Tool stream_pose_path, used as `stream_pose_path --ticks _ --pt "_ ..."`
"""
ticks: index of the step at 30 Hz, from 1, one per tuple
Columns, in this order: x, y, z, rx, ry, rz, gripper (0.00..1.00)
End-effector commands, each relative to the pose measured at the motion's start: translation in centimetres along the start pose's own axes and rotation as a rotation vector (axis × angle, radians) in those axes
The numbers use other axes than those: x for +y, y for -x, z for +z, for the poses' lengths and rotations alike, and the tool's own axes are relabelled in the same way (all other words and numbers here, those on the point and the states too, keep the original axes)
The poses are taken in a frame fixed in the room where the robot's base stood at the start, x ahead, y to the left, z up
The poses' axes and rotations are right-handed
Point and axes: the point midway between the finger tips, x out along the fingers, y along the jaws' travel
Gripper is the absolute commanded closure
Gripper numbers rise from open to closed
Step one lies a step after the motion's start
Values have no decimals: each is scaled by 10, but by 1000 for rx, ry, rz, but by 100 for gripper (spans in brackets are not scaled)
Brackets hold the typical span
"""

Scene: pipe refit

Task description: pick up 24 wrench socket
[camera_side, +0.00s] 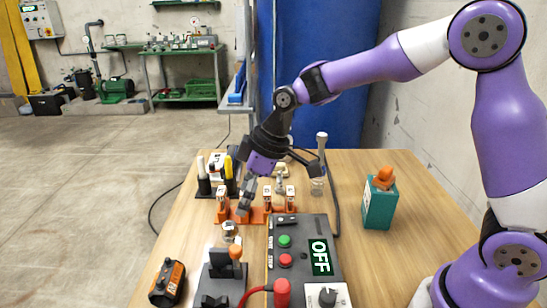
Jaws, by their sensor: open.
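My gripper (244,207) points down and to the left over an orange rack (256,216) near the middle of the table. Its jaws are open, with the fingers close to the rack, between its left and middle parts. The rack carries several small upright pieces with orange and white faces, one at the left (222,203), one in the middle (267,197) and one at the right (290,198). Their markings are too small to read, so I cannot tell which is the 24 wrench socket. My fingers hide part of the rack. I cannot see anything held between them.
A control box with an OFF display (320,257) stands in front of the rack. A metal fitting (229,233) is by a black fixture (220,277). A black holder with pens (204,184) is back left. The table's right side is mostly clear.

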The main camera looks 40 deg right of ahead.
Motion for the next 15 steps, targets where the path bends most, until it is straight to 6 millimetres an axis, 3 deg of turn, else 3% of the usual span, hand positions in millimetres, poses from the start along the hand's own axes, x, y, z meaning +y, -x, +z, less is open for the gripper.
stream_pose_path --ticks 3,11,15 --pt "-1 -22 1 -5 0 -2 26" --pt "-1 -48 0 -3 -2 0 26" --pt "-4 -72 -3 -5 -1 -2 26"
